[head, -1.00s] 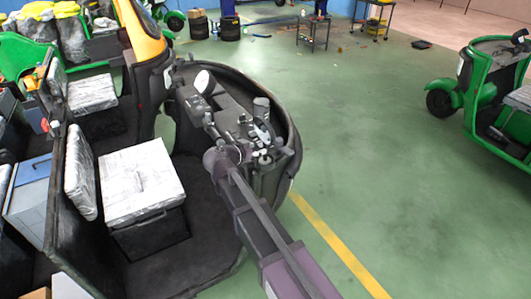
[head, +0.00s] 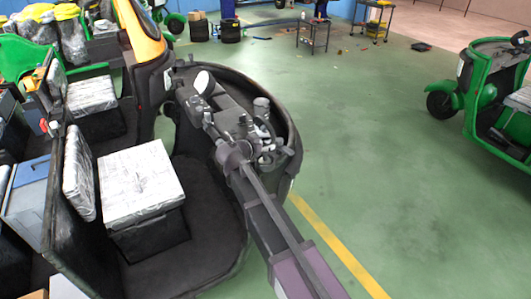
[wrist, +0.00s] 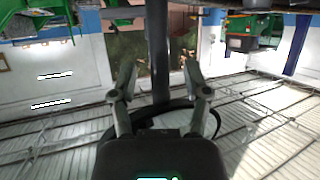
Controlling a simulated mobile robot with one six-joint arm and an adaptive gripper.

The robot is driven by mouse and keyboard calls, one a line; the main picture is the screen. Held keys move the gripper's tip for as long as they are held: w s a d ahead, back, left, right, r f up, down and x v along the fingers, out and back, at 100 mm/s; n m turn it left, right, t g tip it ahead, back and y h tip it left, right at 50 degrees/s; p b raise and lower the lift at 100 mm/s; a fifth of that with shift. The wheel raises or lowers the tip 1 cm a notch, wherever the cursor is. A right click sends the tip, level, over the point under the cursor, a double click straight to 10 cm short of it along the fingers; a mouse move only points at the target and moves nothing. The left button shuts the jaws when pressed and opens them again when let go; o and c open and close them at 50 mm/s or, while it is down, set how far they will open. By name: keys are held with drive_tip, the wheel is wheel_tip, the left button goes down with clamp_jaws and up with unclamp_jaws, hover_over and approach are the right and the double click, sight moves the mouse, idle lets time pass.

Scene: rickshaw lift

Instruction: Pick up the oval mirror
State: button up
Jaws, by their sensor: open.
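The oval mirror (head: 204,82) shows as a small pale oval at the front of the dark rickshaw, left of centre in the head view. My gripper (head: 203,113) is close below it, near the rickshaw's front controls. In the wrist view my gripper (wrist: 160,82) is open, with its two fingers apart. A dark upright post (wrist: 157,50) shows between the fingers; I cannot tell whether it is touched or lies beyond them. A thin black curve (wrist: 213,112) passes behind the fingers; whether it is the mirror's rim is unclear.
The dark rickshaw's seat (head: 142,185) lies left of my arm, with its curved front body (head: 285,125) to the right. A green rickshaw (head: 478,95) stands at far right. The green floor (head: 380,150) between them is mostly clear.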

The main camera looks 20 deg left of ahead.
sight(263, 137)
clamp_jaws()
drive_tip(key=shift+r, duration=0.1)
idle(0.4)
wheel_tip(263, 137, up, 3)
drive_tip(key=p, duration=0.3)
drive_tip(key=shift+r+p, duration=0.15)
drive_tip(key=shift+p, duration=0.15)
drive_tip(key=s+d+r+p, duration=0.1)
drive_tip(key=s+d, duration=0.8)
drive_tip(key=s, duration=0.4)
drive_tip(key=shift+d+r, duration=0.15)
drive_tip(key=shift+r, duration=0.1)
